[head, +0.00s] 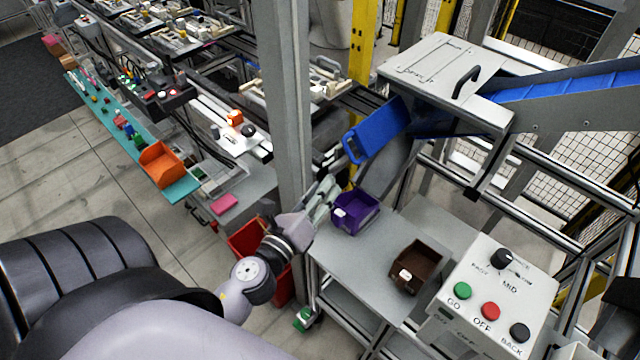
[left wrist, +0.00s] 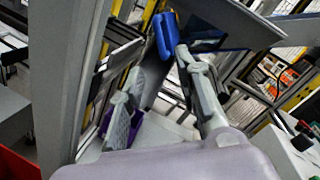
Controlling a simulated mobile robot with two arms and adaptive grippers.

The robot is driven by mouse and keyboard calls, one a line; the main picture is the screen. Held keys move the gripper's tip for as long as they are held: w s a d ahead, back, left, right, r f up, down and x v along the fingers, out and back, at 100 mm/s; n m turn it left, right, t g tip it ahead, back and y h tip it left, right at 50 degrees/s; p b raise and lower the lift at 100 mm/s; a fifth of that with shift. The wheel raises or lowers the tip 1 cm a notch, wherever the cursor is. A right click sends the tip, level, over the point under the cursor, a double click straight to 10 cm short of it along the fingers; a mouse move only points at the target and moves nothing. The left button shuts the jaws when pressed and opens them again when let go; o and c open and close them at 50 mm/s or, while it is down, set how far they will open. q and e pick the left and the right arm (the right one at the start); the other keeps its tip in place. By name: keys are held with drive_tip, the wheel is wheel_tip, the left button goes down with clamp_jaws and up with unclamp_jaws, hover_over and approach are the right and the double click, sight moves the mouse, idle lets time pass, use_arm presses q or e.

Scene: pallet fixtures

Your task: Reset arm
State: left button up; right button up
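My left gripper (head: 322,203) is in the head view beside the grey post, at the left edge of the small grey table and next to the purple bin. In the left wrist view its two fingers (left wrist: 163,92) stand well apart with nothing held between them. The purple bin (head: 348,222) stands on the table; part of it shows behind the fingers in the left wrist view (left wrist: 110,124). My right gripper is not in view.
A dark brown bin (head: 409,268) sits on the grey table (head: 352,258). A control box (head: 497,300) with buttons is at the right. A grey post (head: 287,110) rises close to my left gripper. A red bin (head: 245,238) is below it. A blue chute (head: 375,130) hangs above the table.

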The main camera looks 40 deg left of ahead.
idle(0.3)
use_arm(q)
drive_tip(key=s+d+f+n+g, duration=0.1)
drive_tip(key=s+f+n+g, duration=0.2)
drive_tip(key=f, duration=0.8)
drive_tip(key=s+f+n+g, duration=0.2)
drive_tip(key=f+n, duration=0.3)
drive_tip(key=f, duration=0.6)
drive_tip(key=s+d+f+n+g, duration=0.1)
drive_tip(key=s+f+n+g, duration=0.15)
drive_tip(key=f, duration=0.85)
drive_tip(key=s+d+f+n+g+b, duration=0.1)
drive_tip(key=s+f+n+g, duration=0.3)
drive_tip(key=s+f+n, duration=0.3)
drive_tip(key=s+d+f+n+g+h, duration=0.1)
drive_tip(key=s+f+n+g, duration=0.4)
drive_tip(key=s+f, duration=1)
drive_tip(key=s+n, duration=0.2)
drive_tip(key=s, duration=0.4)
drive_tip(key=shift+f+h+b, duration=0.3)
drive_tip(key=shift+f+b, duration=0.1)
drive_tip(key=shift+g, duration=0.25)
